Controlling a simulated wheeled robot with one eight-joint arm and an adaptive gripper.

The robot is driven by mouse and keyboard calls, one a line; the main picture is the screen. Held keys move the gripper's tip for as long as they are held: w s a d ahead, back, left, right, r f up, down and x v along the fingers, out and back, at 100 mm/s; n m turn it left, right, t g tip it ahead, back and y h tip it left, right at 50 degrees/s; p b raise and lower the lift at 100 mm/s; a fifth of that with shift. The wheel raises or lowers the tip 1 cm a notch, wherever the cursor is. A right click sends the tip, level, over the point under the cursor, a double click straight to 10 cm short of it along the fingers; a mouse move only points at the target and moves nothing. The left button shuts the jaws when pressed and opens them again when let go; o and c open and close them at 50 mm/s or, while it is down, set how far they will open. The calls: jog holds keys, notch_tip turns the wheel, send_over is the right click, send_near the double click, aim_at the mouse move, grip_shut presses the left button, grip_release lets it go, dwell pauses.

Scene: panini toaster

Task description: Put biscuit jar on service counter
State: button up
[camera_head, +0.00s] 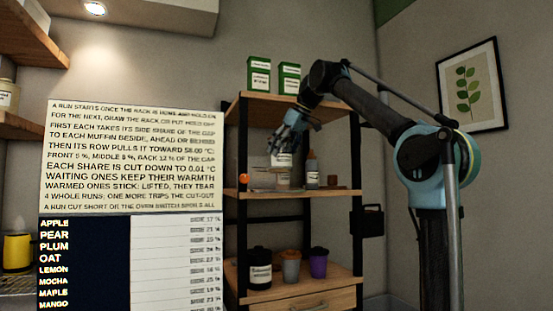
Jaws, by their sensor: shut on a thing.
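My gripper (284,147) is in front of the upper part of the wooden shelf rack, pointing down. It is shut on a jar with a pale label (282,160), which appears to be the biscuit jar; the label is too small to read. The gripper's fingers cover the jar's top. Other small containers stand close behind and below it, so I cannot tell whether the jar is clear of the shelf. I cannot make out a service counter in this view.
The wooden shelf rack (300,193) holds a bottle (312,174) and an orange ball (243,178). Below are a black jar (260,270), a grey cup (291,268) and a purple cup (318,263). Green boxes (259,76) stand on top. A text board (130,160) fills the left.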

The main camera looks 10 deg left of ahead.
aim_at(289, 143)
jog(key=shift+s+d+r, duration=0.35)
jog(key=shift+d+r, duration=0.05)
jog(key=shift+d, duration=0.3)
jog(key=shift+s+d+r, duration=0.35)
jog(key=shift+d+r, duration=0.05)
jog(key=shift+d, duration=0.25)
